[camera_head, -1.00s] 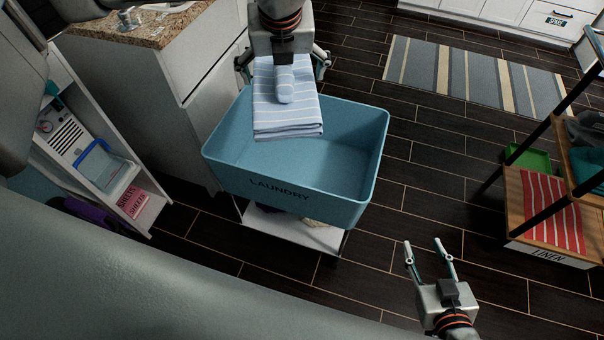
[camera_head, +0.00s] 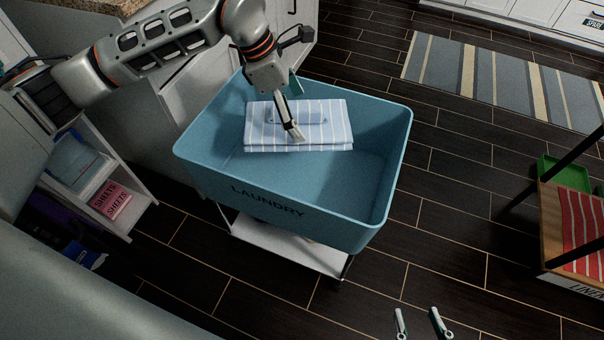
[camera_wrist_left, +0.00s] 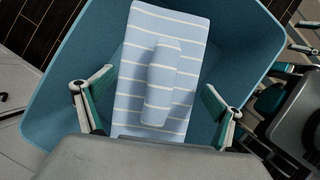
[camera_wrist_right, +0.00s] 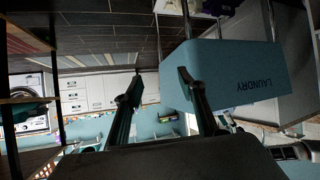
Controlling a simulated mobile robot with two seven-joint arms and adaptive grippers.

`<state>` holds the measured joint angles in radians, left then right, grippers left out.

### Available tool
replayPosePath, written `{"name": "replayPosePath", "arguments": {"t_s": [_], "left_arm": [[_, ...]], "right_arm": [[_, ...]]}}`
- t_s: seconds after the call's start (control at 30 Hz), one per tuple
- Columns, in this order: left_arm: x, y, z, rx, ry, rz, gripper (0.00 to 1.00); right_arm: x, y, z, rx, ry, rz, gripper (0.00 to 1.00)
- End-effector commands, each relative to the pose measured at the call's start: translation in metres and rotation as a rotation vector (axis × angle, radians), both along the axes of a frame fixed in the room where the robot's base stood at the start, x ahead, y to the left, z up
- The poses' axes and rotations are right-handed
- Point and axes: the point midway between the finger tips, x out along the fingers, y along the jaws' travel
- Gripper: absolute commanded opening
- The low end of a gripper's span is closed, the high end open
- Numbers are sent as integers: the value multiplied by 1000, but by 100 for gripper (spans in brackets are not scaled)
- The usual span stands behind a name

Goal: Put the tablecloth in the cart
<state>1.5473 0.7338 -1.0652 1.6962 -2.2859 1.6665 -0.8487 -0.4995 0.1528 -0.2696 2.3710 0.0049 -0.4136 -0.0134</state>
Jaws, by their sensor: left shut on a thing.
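The folded tablecloth (camera_head: 335,130) is light blue with white stripes and has a raised fold on top. My left gripper (camera_head: 293,130) is shut on it. In the left wrist view the tablecloth (camera_wrist_left: 150,25) lies between the two fingers. The cart (camera_head: 385,160) is a blue tub marked LAUNDRY on a white-shelved frame. The tablecloth is within the tub's outline, toward its back left; I cannot tell whether it touches the bottom. My right gripper (camera_head: 420,318) is open and empty, low over the floor in front of the cart. The cart (camera_wrist_right: 225,75) also shows in the right wrist view.
A shelf unit with a pink SHEETS box (camera_head: 110,200) stands at the left. A wooden rack with a red striped cloth (camera_head: 582,225) and a green tray (camera_head: 565,172) stands at the right. A striped rug (camera_head: 500,80) lies behind. Dark floor between cart and rack is clear.

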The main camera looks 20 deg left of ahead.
Motion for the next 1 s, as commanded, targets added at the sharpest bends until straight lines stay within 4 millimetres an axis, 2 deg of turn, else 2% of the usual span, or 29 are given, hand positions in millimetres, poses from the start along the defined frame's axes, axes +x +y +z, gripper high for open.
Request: {"name": "replayPosePath", "arguments": {"t_s": [0.17,0.4,0.6,0.7,0.87,1.0], "left_arm": [[1,0,-24,-1,3,-33,59],[-1,0,-86,-1,11,-32,59],[-2,0,-128,-2,9,-31,59],[-1,0,-141,-1,5,-30,59],[1,0,-146,-1,-3,-30,59],[1,0,-156,-2,-1,-30,59]], "right_arm": [[0,4,-1,19,1,-2,40],[4,17,4,81,-12,-12,40],[10,26,12,133,-29,-23,40],[11,31,16,163,-34,-29,40],[13,33,20,182,-40,-33,40],[11,35,16,200,-29,-38,40]]}}
